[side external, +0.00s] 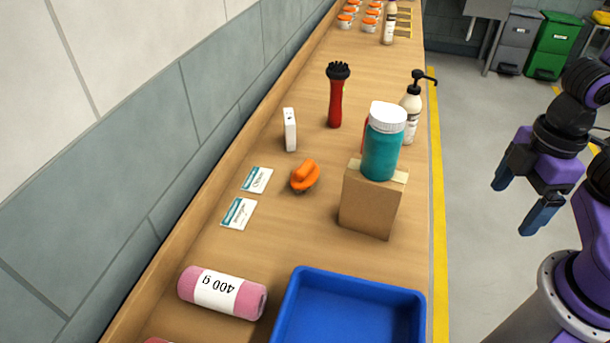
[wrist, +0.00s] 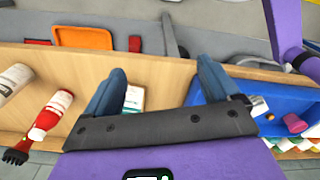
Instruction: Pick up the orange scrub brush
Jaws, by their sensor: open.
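The orange scrub brush (side external: 305,176) lies on the wooden counter (side external: 245,255) in the side external view, between two small cards and a cardboard box. Its dark underside shows a little at its lower edge. My gripper (side external: 521,200) is off to the right, beyond the counter's yellow-striped edge, well apart from the brush. Its two blue fingers are spread with nothing between them. In the wrist view my gripper (wrist: 160,72) also shows open fingers, and I cannot make out the scrub brush there.
A teal bottle (side external: 382,145) with a white lid stands on the cardboard box (side external: 370,202), right of the brush. A white box (side external: 290,130), red black-headed tool (side external: 336,95) and pump bottle (side external: 411,105) stand behind. A blue tray (side external: 350,305) and pink roll (side external: 222,292) are in front.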

